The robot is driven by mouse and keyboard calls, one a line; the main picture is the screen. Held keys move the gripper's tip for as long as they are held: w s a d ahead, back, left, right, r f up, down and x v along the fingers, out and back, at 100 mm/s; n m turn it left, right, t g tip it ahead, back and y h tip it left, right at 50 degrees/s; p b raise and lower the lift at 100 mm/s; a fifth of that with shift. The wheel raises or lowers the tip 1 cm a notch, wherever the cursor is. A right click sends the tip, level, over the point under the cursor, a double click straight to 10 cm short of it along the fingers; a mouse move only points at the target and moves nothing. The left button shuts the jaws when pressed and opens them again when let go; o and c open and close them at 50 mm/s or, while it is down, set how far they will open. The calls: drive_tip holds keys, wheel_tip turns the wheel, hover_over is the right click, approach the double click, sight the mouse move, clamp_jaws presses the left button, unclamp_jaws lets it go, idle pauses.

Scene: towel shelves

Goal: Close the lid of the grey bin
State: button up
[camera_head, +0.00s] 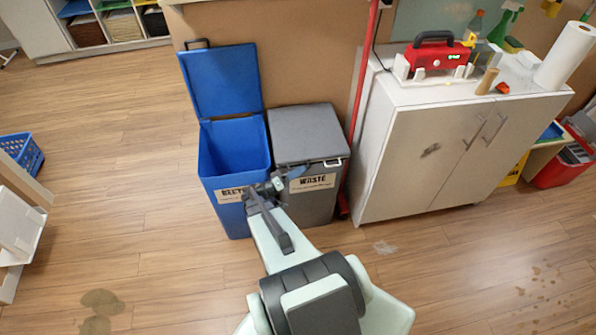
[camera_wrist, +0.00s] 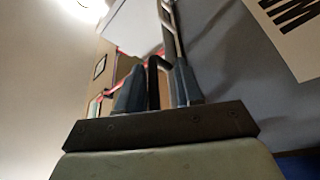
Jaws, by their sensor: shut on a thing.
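The grey bin (camera_head: 312,205), labelled WASTE, stands beside the blue bin. Its grey lid (camera_head: 305,130) lies over the top, flat or nearly flat; I cannot tell whether a small gap is left. My gripper (camera_head: 288,178) is at the upper front of the grey bin, near its left corner and below the lid's front edge. In the wrist view my two fingers (camera_wrist: 158,88) are closed around a thin black handle (camera_wrist: 153,80), which looks like the lid's. The arm hides part of the bin's front.
The blue recycling bin (camera_head: 235,160) stands open on the left, its lid (camera_head: 222,82) upright. A red pole (camera_head: 364,90) and a white cabinet (camera_head: 440,150) are close on the right. A brown panel (camera_head: 290,60) is behind.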

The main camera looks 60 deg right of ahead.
idle(0.3)
drive_tip(key=shift+w+a, duration=0.1)
drive_tip(key=shift+w, duration=0.05)
drive_tip(key=v, duration=1.3)
drive_tip(key=shift+a, duration=0.3)
idle(0.4)
